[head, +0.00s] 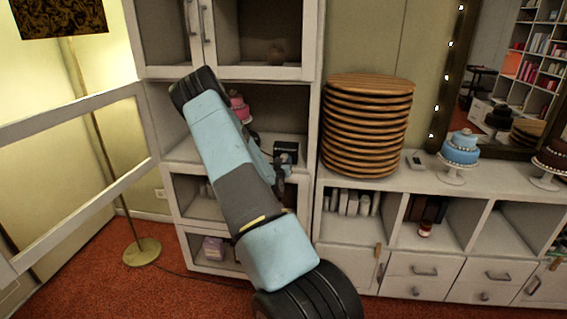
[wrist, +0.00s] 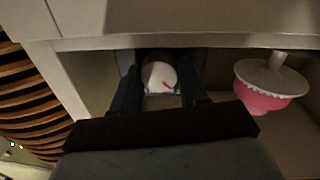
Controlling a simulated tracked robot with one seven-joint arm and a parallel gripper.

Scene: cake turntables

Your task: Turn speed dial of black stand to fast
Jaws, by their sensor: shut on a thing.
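In the wrist view, my gripper (wrist: 161,72) is shut on a white round dial (wrist: 160,76) with a red mark. One dark finger is on each side of it, and the mark slants in the picture. In the head view, a small black box (head: 286,149) sits at the right of an open shelf, at the end of my arm. It looks like part of the black stand, but my arm hides much of it. My fingertips cannot be made out there. The speed words around the dial are not readable.
A pink cake (head: 237,105) stands on the same shelf; it also shows upside down in the wrist view (wrist: 266,88). Shelf walls are close around my gripper. A stack of wooden discs (head: 367,125), a small grey device (head: 415,161) and a blue cake (head: 460,148) stand on the right counter.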

